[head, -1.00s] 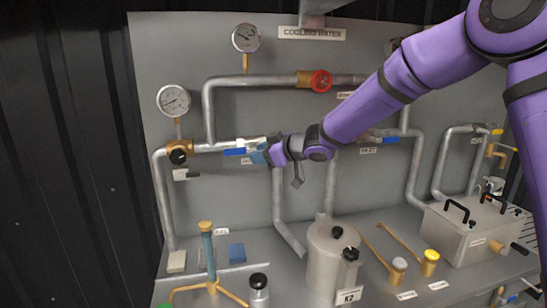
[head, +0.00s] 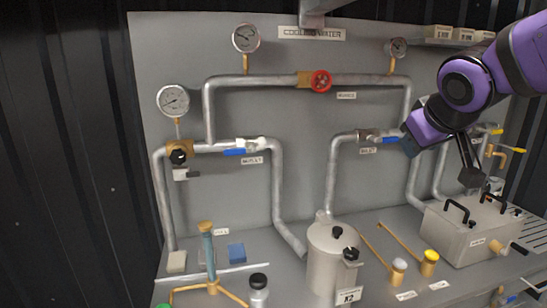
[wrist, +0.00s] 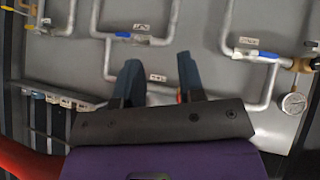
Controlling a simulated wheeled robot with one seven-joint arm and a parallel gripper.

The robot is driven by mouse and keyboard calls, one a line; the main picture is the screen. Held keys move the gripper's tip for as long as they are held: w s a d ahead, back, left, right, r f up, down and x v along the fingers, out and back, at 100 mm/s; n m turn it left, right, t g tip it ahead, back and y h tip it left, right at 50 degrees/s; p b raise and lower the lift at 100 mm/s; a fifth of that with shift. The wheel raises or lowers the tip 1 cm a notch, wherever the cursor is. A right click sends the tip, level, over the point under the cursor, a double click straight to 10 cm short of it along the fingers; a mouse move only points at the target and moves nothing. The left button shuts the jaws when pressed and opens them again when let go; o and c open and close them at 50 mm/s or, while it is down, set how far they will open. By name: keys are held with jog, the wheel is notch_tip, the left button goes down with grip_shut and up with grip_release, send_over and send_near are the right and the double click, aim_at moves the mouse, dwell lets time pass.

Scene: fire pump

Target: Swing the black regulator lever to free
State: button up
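The black regulator lever (head: 178,156) appears as a small dark part on the brass regulator body (head: 180,146), under the large left gauge in the head view. Its exact setting is too small to read.
The left blue-handled valve (head: 240,151) sits on the pipe right of the regulator. A red handwheel (head: 320,81) is on the upper pipe. A metal canister (head: 330,260) and a lidded box (head: 475,233) stand on the bench below. The space before the regulator is clear.

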jog(key=s+d+f+m+g, duration=0.1)
jog(key=s+f, duration=0.1)
jog(key=s, duration=0.7)
jog(key=s+d+f+m+g+y, duration=0.1)
jog(key=s+d+f+m+g, duration=0.1)
jog(key=s, duration=0.7)
jog(key=shift+s+d+f+g, duration=0.15)
jog(key=shift+s+f+g, duration=0.05)
jog(key=shift+s+g, duration=0.15)
